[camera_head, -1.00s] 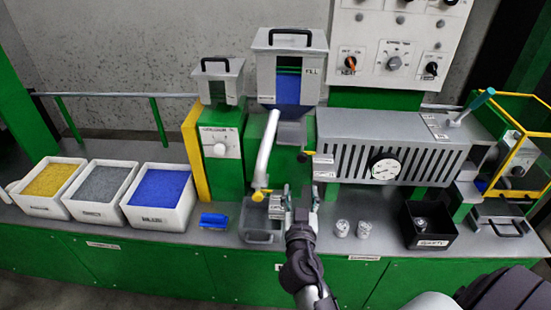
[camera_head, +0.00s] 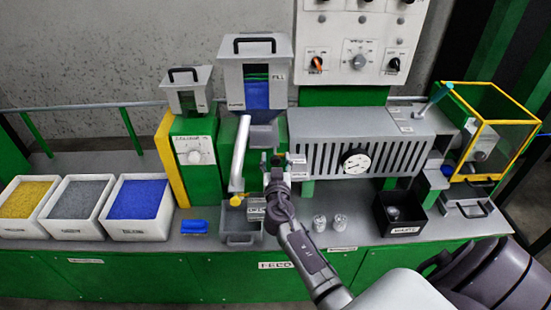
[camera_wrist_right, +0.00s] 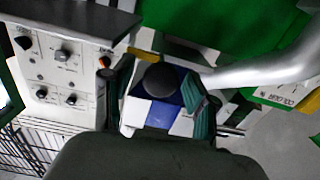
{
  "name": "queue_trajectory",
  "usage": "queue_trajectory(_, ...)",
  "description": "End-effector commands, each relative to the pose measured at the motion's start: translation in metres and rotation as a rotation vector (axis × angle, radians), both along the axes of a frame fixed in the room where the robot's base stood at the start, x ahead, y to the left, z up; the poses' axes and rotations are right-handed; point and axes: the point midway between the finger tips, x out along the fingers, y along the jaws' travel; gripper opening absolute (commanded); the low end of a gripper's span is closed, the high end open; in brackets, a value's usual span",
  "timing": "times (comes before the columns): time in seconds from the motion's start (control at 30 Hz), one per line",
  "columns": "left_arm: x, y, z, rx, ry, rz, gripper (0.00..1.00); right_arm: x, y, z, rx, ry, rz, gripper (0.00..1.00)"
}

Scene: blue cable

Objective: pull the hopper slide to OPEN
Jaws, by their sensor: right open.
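The hopper (camera_head: 233,92), a grey box with a black handle and blue granules behind its window, stands at the middle back. My right gripper (camera_head: 273,165) is just below and in front of it and hides the slide area in the head view. In the right wrist view, a round black knob (camera_wrist_right: 160,78), apparently the slide's handle, shows between the teal-padded fingers of my open right gripper (camera_wrist_right: 162,98). A white and blue surface (camera_wrist_right: 160,114) lies behind it. I cannot tell whether the pads touch the knob. My left gripper is out of view.
A white pipe (camera_head: 240,150) with a yellow end runs down left of my gripper. The slotted grey barrel housing (camera_head: 400,125) is close on the right. A grey bin (camera_head: 240,238), two clear cups (camera_head: 330,222) and a black tray (camera_head: 400,232) stand on the bench.

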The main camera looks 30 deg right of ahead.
Motion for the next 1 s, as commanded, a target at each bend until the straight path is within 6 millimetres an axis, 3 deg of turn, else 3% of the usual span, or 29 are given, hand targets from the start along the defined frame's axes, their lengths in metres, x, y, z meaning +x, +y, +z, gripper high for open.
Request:
queue_trajectory(0.23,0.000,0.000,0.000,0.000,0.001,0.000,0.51,0.000,0.000,0.000,-0.001,0.001,0.000,0.57)
queue_trajectory(0.57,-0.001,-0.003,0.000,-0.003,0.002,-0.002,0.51,0.000,0.000,-0.001,-0.001,0.001,0.000,0.02)
queue_trajectory(0.83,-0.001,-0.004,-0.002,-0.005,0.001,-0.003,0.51,-0.001,0.001,-0.001,0.000,0.001,0.000,0.00)
queue_trajectory(1.0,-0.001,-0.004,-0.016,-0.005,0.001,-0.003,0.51,-0.022,0.014,-0.006,0.002,0.001,0.001,0.00)
